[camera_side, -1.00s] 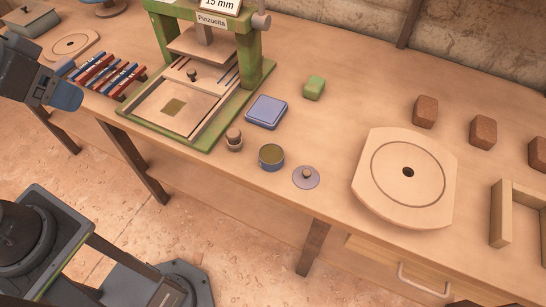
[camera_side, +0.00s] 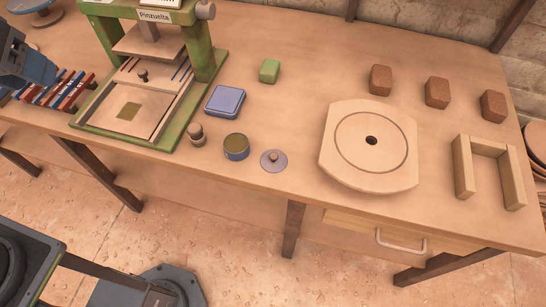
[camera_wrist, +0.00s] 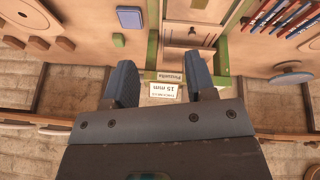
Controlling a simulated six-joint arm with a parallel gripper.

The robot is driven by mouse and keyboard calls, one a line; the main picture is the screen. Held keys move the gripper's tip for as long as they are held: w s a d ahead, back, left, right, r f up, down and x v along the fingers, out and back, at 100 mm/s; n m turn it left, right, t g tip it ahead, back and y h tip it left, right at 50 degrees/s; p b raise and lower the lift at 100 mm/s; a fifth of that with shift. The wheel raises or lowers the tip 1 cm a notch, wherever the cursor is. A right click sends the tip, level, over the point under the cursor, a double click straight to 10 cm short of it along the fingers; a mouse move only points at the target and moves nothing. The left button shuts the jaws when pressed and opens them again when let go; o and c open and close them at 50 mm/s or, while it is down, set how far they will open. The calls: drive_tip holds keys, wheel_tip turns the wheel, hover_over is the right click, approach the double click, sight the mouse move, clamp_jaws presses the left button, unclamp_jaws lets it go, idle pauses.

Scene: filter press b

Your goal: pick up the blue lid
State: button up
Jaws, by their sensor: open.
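I cannot make out the lid in the wrist view. My gripper (camera_wrist: 160,65) is open and empty, its two dark fingers spread apart in the wrist view. In the side view, my gripper is at the far left edge, partly cut off, near the striped rack and well away from the lid.
A green press (camera_side: 198,58) stands left on the bench. A round wooden board (camera_side: 345,175) lies right of the lid. Brown blocks (camera_side: 437,92) stand behind it.

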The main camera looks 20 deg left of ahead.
drive_tip(key=w+d+n+g, duration=0.2)
drive_tip(key=w+d+n, duration=0.1)
drive_tip(key=w+d, duration=0.45)
drive_tip(key=n+g, duration=0.3)
drive_tip(key=n, duration=0.5)
hover_over(274, 156)
drive_tip(key=a, duration=0.1)
wheel_tip(274, 156, down, 25)
drive_tip(key=shift+w+a+f, duration=0.1)
drive_tip(key=shift+a, duration=0.05)
drive_tip(key=shift+d+f, duration=0.2)
drive_tip(key=shift+f, duration=0.85)
drive_tip(key=shift+d+f, duration=0.2)
drive_tip(key=shift+f, duration=0.85)
drive_tip(key=shift+d+f, duration=0.2)
drive_tip(key=shift+f, duration=0.85)
drive_tip(key=shift+c, duration=0.4)
clamp_jaws()
